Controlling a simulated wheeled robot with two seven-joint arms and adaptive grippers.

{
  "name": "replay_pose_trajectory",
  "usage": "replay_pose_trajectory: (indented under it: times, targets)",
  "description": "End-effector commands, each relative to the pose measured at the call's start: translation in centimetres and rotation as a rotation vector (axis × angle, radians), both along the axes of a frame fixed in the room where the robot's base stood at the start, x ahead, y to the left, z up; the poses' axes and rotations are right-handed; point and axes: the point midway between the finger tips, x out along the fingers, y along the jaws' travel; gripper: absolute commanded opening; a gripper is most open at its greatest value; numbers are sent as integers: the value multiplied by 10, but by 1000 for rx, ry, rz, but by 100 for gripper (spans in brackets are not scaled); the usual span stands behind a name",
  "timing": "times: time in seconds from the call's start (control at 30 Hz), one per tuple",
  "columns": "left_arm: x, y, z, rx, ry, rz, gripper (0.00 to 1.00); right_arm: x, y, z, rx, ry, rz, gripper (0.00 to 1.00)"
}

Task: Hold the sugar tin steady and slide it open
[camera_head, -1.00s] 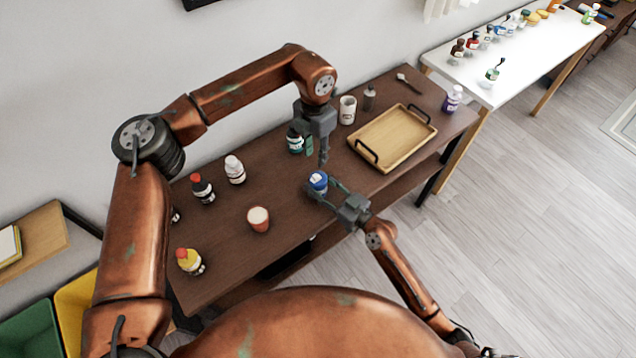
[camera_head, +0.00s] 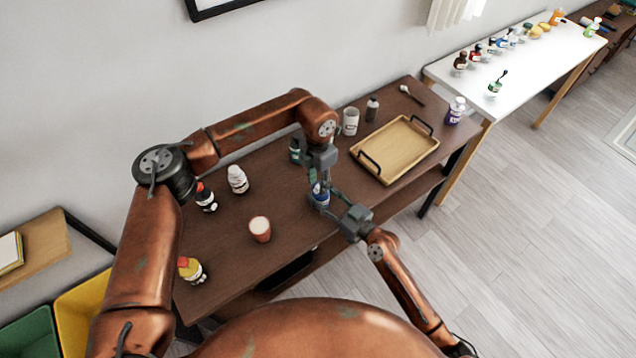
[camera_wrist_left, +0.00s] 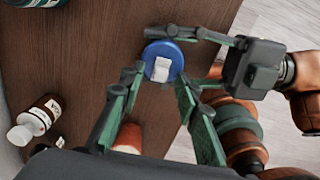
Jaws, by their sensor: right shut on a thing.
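The sugar tin (camera_head: 320,198) is a small blue round tin on the dark table. In the left wrist view its blue lid (camera_wrist_left: 164,61) shows from above, with a white raised piece on it. My right gripper (camera_head: 324,196) comes from the lower right and is shut on the tin. My left gripper (camera_head: 314,182) points down just above the tin. In the left wrist view its two green fingers (camera_wrist_left: 160,82) are apart, with the lid between and just beyond their tips. I cannot tell whether they touch the lid. The tin's body is mostly hidden in the head view.
A wooden tray (camera_head: 396,150) stands to the right. A reddish cup (camera_head: 260,229) and several bottles, one white (camera_head: 237,179) and one yellow (camera_head: 191,270), stand to the left. A teal bottle (camera_head: 295,150) and a white mug (camera_head: 350,121) stand behind.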

Motion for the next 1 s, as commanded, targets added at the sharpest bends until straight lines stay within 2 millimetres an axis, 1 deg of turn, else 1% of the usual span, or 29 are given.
replay_pose_trajectory:
  times: [0.1,0.4,0.83,1.0]
  targets:
    - [0,0,-7,0,0,0,30,0,0,0,-1,1,0,13]
    - [0,0,-8,1,-1,0,30,0,0,0,-1,1,0,13]
    - [0,0,-8,1,-1,0,0,0,0,0,-1,1,0,13]
    - [0,0,-7,0,-1,0,0,0,0,0,-1,1,0,13]
